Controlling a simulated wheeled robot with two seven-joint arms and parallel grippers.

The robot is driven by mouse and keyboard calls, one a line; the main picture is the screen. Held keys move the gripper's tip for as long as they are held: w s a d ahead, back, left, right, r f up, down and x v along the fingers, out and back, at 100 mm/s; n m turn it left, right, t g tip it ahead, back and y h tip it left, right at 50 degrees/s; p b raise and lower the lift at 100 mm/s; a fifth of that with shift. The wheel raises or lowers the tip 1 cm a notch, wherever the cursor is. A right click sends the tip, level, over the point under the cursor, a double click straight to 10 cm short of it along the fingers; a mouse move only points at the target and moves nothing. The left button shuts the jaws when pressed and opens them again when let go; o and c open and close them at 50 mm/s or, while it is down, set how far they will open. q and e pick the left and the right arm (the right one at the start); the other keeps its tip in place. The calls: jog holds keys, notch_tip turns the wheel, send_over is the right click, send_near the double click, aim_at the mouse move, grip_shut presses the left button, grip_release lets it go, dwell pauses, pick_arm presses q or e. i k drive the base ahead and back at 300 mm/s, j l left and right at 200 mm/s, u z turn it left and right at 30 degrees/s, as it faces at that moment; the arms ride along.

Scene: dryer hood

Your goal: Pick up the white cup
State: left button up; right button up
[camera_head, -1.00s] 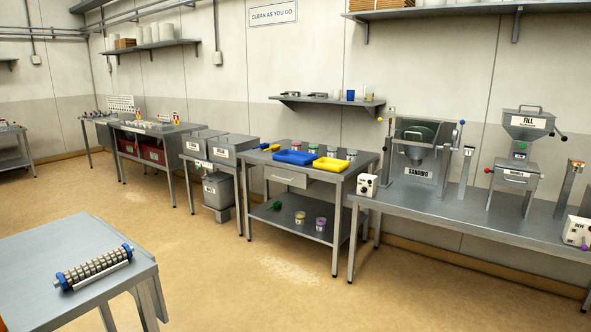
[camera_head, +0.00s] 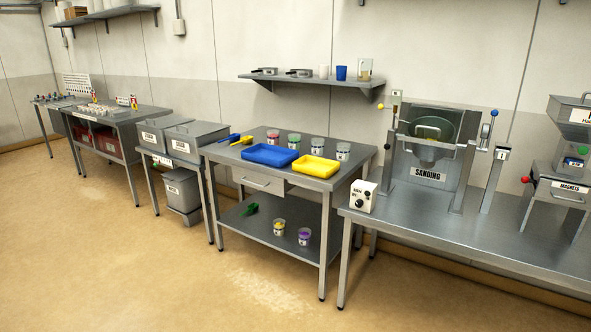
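A white cup (camera_head: 324,72) stands upright on the small wall shelf (camera_head: 300,80), above the steel table at the centre. It is just left of a blue cup (camera_head: 341,73). To its left on the shelf are two small dark-and-grey items (camera_head: 299,72). A clear container with tan contents (camera_head: 365,69) stands at the shelf's right end. Neither of my grippers is in view.
The steel table (camera_head: 222,152) below the shelf holds a blue tray (camera_head: 270,155), a yellow tray (camera_head: 316,168) and several small tubs. A sanding machine (camera_head: 430,150) stands on the right bench. Open tan floor (camera_head: 130,260) lies in front.

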aim_at(323, 70)
jog(key=i+u, duration=0.2)
jog(key=i, duration=0.45)
jog(key=i+u, duration=0.25)
jog(key=i, duration=0.4)
jog(key=i+l+u, duration=0.2)
jog(key=i, duration=0.45)
jog(key=i+j+z, duration=0.25)
jog(key=i+z, duration=0.15)
jog(key=i+j+z, duration=0.75)
jog(key=j, duration=0.2)
